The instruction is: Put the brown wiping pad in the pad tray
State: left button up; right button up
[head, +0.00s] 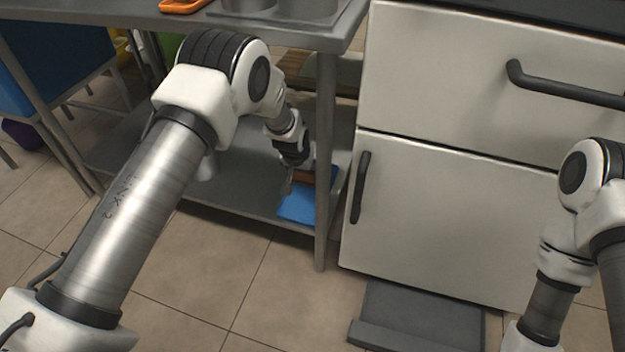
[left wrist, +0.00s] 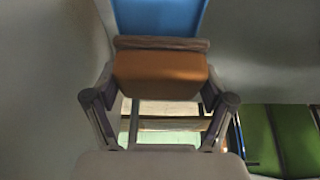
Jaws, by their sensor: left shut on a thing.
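The brown wiping pad (head: 303,176) is in my left gripper (head: 292,168), low beside the front leg of the steel table. In the left wrist view the pad (left wrist: 160,74) sits between the two fingers of the gripper (left wrist: 160,100), which is shut on it. A flat blue thing, which looks like the pad tray (head: 297,209), lies on the lower shelf just below the pad. It also shows beyond the pad in the left wrist view (left wrist: 158,15). I cannot tell whether the pad touches it. My right gripper is out of view.
The steel table's lower shelf (head: 225,185) is otherwise mostly bare near the gripper. A table leg (head: 324,170) stands close to its right. A white cabinet (head: 435,210) with dark handles stands further right. A grey pedal or step (head: 420,315) lies on the floor.

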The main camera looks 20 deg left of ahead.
aim_at(307, 194)
pick_arm(q)
jog(key=shift+w+d+f+b, duration=0.2)
jog(key=shift+w+f+b, duration=0.05)
jog(key=shift+w+b, duration=0.05)
notch_tip(307, 194, down, 9)
jog(key=b, duration=0.4)
jog(key=shift+b, duration=0.3)
jog(key=shift+f, duration=0.15)
jog(key=o, duration=1.1)
